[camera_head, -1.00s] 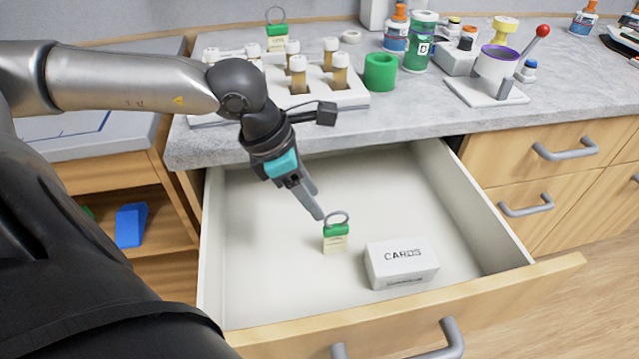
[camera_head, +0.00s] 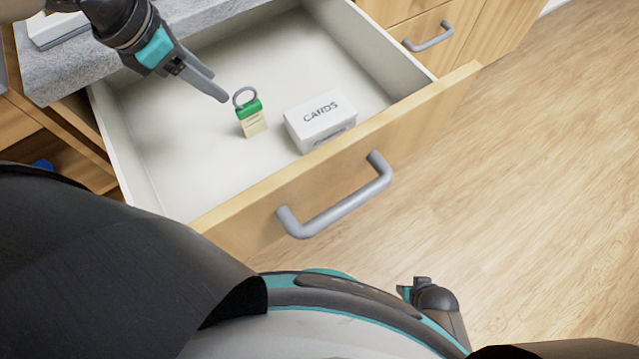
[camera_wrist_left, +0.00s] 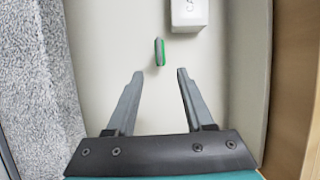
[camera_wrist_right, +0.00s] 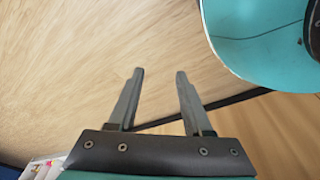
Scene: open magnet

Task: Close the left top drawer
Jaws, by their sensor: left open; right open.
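The top drawer (camera_head: 330,180) is pulled out, with its wooden front and grey bar handle (camera_head: 338,205) toward me. Inside lie a white box marked CARDS (camera_head: 320,122) and a small green and cream tag with a ring (camera_head: 250,117). My left gripper (camera_head: 222,92) is over the drawer, just left of the tag. In the left wrist view its open, empty fingers (camera_wrist_left: 159,75) point toward the tag (camera_wrist_left: 160,52) and the box (camera_wrist_left: 189,14). My right gripper (camera_wrist_right: 157,72) is open and empty above the floor.
The grey worktop (camera_head: 215,22) edges the drawer's back. Another drawer handle (camera_head: 429,37) is on closed fronts at upper right. Bare wooden floor (camera_head: 540,170) fills the right side. My own body covers the lower left.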

